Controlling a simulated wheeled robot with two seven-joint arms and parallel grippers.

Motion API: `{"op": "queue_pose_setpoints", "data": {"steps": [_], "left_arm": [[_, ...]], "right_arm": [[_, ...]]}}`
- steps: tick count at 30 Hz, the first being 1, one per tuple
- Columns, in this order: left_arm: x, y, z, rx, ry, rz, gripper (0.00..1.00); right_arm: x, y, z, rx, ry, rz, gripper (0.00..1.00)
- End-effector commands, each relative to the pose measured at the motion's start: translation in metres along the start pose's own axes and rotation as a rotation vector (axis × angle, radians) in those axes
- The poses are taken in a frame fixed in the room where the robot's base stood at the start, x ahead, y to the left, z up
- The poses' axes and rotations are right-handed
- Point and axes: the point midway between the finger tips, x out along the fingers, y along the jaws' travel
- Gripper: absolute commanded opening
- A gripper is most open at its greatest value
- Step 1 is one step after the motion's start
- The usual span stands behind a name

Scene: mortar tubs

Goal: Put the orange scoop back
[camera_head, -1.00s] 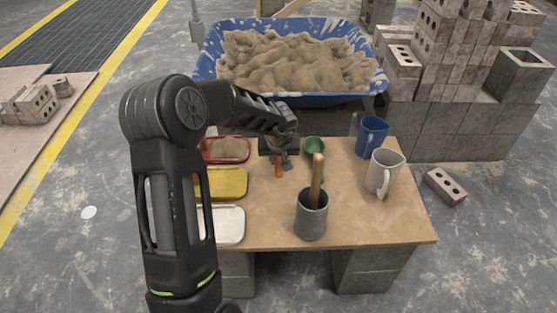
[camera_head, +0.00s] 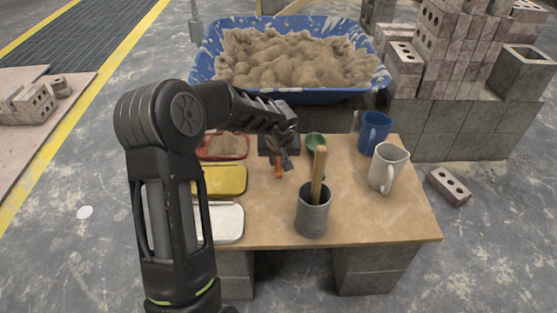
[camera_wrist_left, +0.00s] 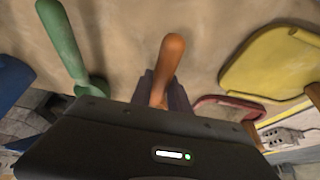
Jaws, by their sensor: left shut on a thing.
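The orange scoop (camera_head: 278,173) is held in my left gripper (camera_head: 287,156) over the back half of the table. In the left wrist view its orange handle (camera_wrist_left: 170,58) sticks out from between the shut fingers. The scoop's other end is hidden by the gripper. A green scoop (camera_head: 316,142) is to the right of the gripper at the back of the table, its handle (camera_wrist_left: 64,42) also in the left wrist view. The red tub (camera_head: 225,146), holding sandy mortar, the yellow tub (camera_head: 222,181) and the white tub (camera_head: 226,222) line the table's left side, partly behind my arm.
A grey pot (camera_head: 313,212) with a wooden handle stands at the table's front middle. A blue jug (camera_head: 373,133) and a white jug (camera_head: 387,168) stand at the right. A large blue trough (camera_head: 300,96) of mortar lies behind. The table's front right (camera_head: 390,220) is clear.

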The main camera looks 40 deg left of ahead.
Motion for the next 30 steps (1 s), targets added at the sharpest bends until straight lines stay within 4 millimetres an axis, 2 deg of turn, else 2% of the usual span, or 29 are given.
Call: {"op": "queue_pose_setpoints", "data": {"steps": [24,25,30], "left_arm": [[0.006,0.0,0.0025,0.0,0.0,0.0,0.0],[0.0064,0.0,0.0026,-0.001,0.001,0.0,0.23],[0.0066,-0.0001,0.0027,-0.001,0.001,0.0,0.37]], "right_arm": [[-0.0067,-0.0024,-0.0006,0.0,0.001,0.0,0.36],[-0.0061,-0.0022,-0.0006,0.0,0.001,0.0,0.36],[-0.0056,-0.002,-0.0005,0.0,0.0,0.0,0.36]]}}
